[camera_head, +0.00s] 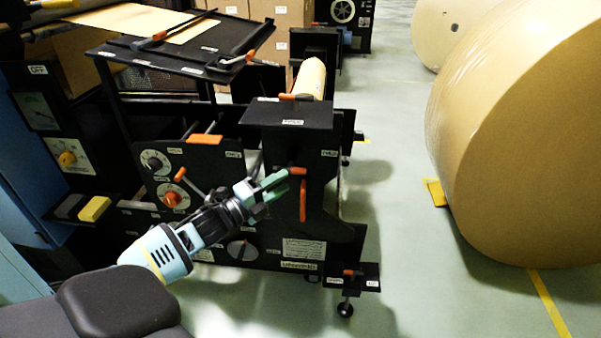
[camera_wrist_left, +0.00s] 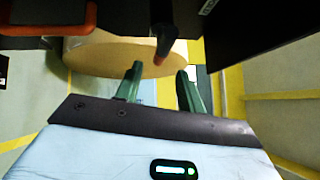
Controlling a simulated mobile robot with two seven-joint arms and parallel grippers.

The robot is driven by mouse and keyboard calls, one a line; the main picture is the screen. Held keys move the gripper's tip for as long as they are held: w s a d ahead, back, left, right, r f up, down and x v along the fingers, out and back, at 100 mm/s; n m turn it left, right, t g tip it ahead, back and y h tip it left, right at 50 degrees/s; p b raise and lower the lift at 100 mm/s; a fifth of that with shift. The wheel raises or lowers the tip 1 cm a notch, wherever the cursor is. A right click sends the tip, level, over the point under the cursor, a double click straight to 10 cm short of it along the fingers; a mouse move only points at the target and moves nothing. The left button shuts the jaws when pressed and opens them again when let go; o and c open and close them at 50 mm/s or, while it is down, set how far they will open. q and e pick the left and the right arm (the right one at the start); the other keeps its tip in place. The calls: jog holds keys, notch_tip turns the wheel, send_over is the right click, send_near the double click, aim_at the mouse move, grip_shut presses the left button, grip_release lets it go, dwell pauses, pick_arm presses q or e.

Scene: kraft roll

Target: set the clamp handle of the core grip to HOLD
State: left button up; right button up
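An orange-tipped handle (camera_head: 297,171) sticks out from the front of the dark upright block on the machine, above a vertical orange bar (camera_head: 303,200). It appears to be the clamp handle; its labels are too small to read, so its setting cannot be told. My left gripper (camera_head: 286,181) has its green fingers just in front of this handle. In the left wrist view the fingers (camera_wrist_left: 159,69) stand apart, and a dark lever with an orange tip (camera_wrist_left: 160,59) shows between and beyond them. Contact cannot be told. My right gripper is out of view.
Knobs (camera_head: 172,198) and other orange handles sit on the dark panel left of the block. A tan core (camera_head: 311,78) lies behind the block. A huge kraft roll (camera_head: 525,140) stands at right. The pale floor (camera_head: 400,240) between is clear.

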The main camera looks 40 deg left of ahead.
aim_at(300, 172)
pick_arm(q)
jog(key=shift+x, duration=3.4)
jog(key=shift+d, duration=0.1)
grip_shut()
